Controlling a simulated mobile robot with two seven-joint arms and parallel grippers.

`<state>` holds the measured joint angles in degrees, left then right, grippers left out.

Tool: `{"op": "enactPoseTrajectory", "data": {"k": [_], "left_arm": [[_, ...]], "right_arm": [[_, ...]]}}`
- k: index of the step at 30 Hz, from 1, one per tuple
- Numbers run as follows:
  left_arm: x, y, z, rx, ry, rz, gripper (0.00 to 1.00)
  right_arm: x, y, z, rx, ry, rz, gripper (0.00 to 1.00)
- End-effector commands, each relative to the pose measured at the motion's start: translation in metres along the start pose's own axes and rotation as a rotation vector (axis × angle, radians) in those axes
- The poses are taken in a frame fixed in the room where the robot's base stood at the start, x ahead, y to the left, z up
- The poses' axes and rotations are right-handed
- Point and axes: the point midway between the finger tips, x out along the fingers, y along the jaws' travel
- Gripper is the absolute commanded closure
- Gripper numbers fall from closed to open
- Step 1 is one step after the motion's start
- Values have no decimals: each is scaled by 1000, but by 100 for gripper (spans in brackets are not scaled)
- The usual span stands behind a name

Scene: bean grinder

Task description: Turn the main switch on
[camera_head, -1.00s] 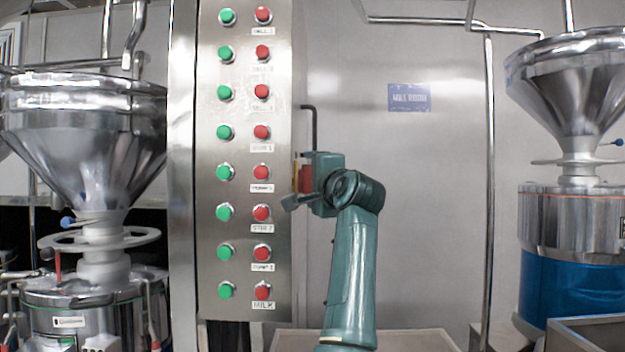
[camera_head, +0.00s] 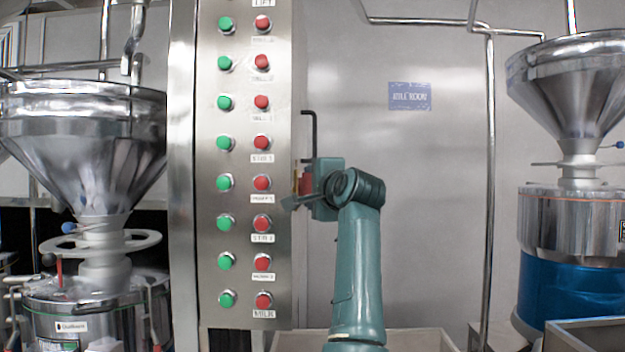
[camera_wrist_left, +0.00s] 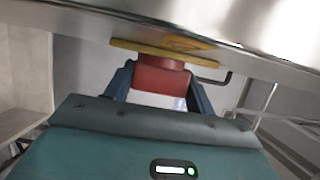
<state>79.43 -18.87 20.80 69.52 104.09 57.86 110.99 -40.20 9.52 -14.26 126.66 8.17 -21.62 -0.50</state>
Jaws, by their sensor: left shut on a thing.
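The main switch is a red knob (camera_head: 306,182) on a yellow plate (camera_head: 296,182), on the right side face of the steel button panel (camera_head: 245,162). In the left wrist view the red knob (camera_wrist_left: 162,76) stands out from the yellow plate (camera_wrist_left: 165,52). My left gripper (camera_head: 304,186) is at the knob, and its two blue fingers (camera_wrist_left: 160,88) are shut on it, one on each side. In the head view the gripper and wrist partly hide the knob, so its turn angle cannot be told. My right gripper is not in view.
Rows of green and red buttons cover the panel front, left of my arm. A bent dark handle (camera_head: 309,130) sticks out just above the gripper. Steel hoppers stand at left (camera_head: 70,130) and right (camera_head: 575,95).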

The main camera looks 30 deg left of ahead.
Motion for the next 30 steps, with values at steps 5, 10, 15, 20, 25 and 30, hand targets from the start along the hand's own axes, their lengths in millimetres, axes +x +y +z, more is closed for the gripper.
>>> {"op": "enactPoseTrajectory", "data": {"k": [5, 10, 15, 20, 25, 30], "left_arm": [[0, 0, 0, 0, 1, -1, 68], [0, 0, 0, 0, 1, -2, 37], [0, 0, 0, 0, 1, -2, 24], [0, 0, 0, 0, 1, -1, 24], [-6, 1, -1, -1, 2, -2, 24], [-33, 3, -1, -2, 4, -3, 24]], "right_arm": [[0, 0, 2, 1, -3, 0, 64], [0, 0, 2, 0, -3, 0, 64], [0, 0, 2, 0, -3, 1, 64], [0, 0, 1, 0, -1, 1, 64], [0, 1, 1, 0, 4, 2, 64], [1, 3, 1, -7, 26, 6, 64]]}}
